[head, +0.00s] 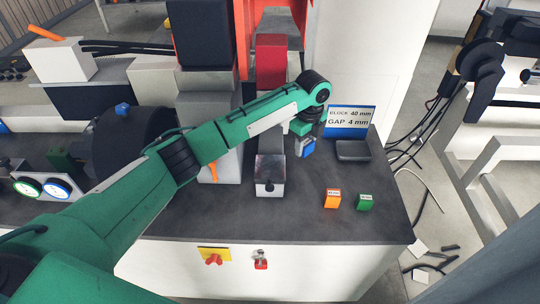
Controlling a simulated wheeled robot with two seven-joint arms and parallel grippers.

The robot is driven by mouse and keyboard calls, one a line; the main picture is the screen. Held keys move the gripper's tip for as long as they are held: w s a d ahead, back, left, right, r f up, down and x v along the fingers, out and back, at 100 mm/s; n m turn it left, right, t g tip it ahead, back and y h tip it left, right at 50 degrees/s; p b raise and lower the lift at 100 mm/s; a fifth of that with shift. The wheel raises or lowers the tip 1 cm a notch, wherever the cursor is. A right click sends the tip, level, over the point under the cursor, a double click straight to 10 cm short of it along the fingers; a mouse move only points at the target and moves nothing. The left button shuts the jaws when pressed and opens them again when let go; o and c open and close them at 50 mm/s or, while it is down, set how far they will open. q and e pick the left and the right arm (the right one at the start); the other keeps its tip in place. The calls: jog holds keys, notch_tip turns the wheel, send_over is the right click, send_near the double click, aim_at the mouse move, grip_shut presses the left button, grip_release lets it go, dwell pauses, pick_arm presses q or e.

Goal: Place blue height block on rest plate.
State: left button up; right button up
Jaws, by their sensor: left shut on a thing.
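The blue height block (307,148) shows at the lower end of my left gripper (306,138), which is shut on it. The gripper points down over the back right part of the bench, and its fingers are small and partly hidden. Whether the block touches anything below is hard to tell. A dark flat pad (353,151) lies just right of the block. I cannot tell for sure which is the rest plate. My right gripper is not in view.
An orange block (332,199) and a green block (365,202) stand on the dark bench top (300,221), near its front right. A sign (350,119) reading block 40 mm, gap 4 mm stands behind the pad. Two dials (43,187) sit at left.

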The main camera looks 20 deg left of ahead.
pick_arm(q)
jog(key=p, duration=0.3)
send_over(270, 166)
jog(key=shift+d+f+p, duration=0.25)
jog(key=shift+f+p, duration=0.2)
jog(key=shift+f, duration=1.05)
notch_tip(270, 166, down, 3)
jog(key=shift+f+p, duration=0.1)
jog(key=shift+p, duration=0.7)
jog(key=shift+a+f, duration=0.1)
jog(key=shift+a, duration=0.05)
jog(key=shift+f, duration=0.25)
